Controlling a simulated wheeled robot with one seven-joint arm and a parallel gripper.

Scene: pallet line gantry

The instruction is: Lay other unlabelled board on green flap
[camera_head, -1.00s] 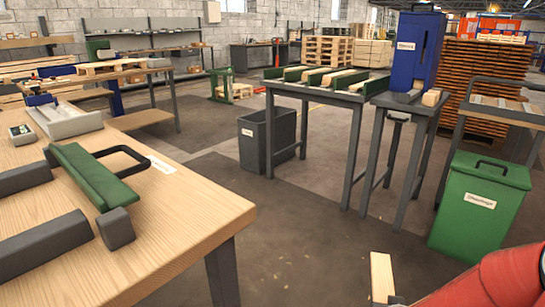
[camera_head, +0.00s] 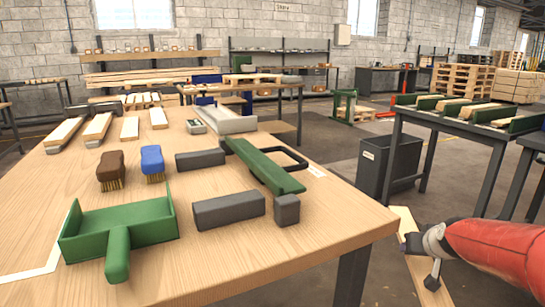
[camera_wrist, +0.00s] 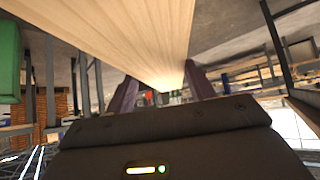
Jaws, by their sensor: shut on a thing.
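My gripper (camera_head: 412,243) is at the lower right of the head view, off the workbench's right edge. It is shut on a pale wooden board (camera_head: 424,272). In the wrist view the board (camera_wrist: 130,35) runs between the two dark fingers (camera_wrist: 160,88). I see no label on its visible faces. A long green bar (camera_head: 262,165), perhaps the green flap, lies on the workbench (camera_head: 340,235) with a black loop handle at its right side, apart from my gripper. Dark grey blocks (camera_head: 229,209) lie near it.
A green dustpan-like tray (camera_head: 120,225), a brown brush (camera_head: 111,170) and a blue brush (camera_head: 153,163) lie on the bench. Several pale boards (camera_head: 97,127) lie at its far left. A grey bin (camera_head: 388,165) and a slatted table (camera_head: 450,125) stand beyond the right edge.

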